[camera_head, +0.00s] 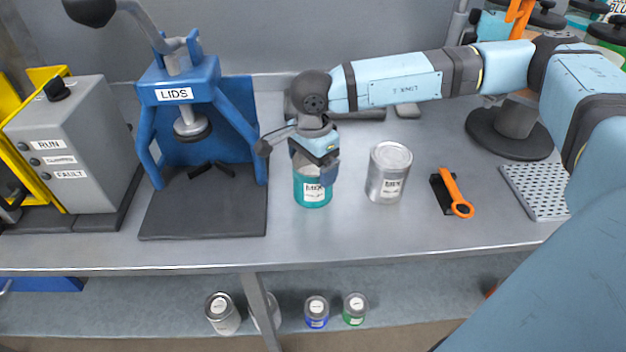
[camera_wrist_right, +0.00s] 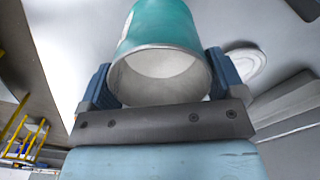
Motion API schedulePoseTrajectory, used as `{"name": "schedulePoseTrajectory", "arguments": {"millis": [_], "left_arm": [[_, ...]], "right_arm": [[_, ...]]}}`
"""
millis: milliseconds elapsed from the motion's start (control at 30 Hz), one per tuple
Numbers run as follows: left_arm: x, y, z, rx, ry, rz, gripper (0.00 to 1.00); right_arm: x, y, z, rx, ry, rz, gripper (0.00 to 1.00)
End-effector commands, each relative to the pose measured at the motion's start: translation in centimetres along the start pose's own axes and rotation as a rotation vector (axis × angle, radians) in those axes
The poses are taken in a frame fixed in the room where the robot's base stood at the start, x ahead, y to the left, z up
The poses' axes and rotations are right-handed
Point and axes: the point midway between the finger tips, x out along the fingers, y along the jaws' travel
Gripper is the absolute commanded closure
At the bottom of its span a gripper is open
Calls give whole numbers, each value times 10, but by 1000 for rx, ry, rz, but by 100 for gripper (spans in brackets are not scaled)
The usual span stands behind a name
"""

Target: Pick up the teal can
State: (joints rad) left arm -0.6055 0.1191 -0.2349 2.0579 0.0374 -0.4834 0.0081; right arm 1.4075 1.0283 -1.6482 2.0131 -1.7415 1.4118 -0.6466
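The teal can (camera_head: 313,190) stands upright on the grey metal bench, with a white label on its front. My right gripper (camera_head: 316,167) is at its top, and its fingers hide part of the upper can. In the right wrist view the can (camera_wrist_right: 163,30) lies between the two blue fingers of the gripper (camera_wrist_right: 163,78), its pale round end facing the camera. The fingers are spread about as wide as the can and very close to its sides. I cannot tell whether they press on it. My left gripper is not in view.
A silver can (camera_head: 388,175) stands close on the right, with an orange-handled tool (camera_head: 455,193) beyond it. A blue press marked LIDS (camera_head: 185,80) and a grey control box (camera_head: 70,140) stand on the left. Several cans sit on the shelf below. The bench front is clear.

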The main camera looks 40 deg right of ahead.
Motion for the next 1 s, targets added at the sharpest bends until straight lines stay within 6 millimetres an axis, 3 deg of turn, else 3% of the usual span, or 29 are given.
{"name": "schedulePoseTrajectory", "arguments": {"millis": [33, 67, 567, 1000], "left_arm": [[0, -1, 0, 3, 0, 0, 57], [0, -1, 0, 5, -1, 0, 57], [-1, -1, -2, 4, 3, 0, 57], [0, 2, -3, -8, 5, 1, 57]], "right_arm": [[0, 0, 0, 0, 0, 0, 39], [0, 0, 0, 0, 0, 0, 45], [-7, -1, 0, 0, 0, -2, 45], [-49, 0, 0, 0, -1, -3, 45]]}}
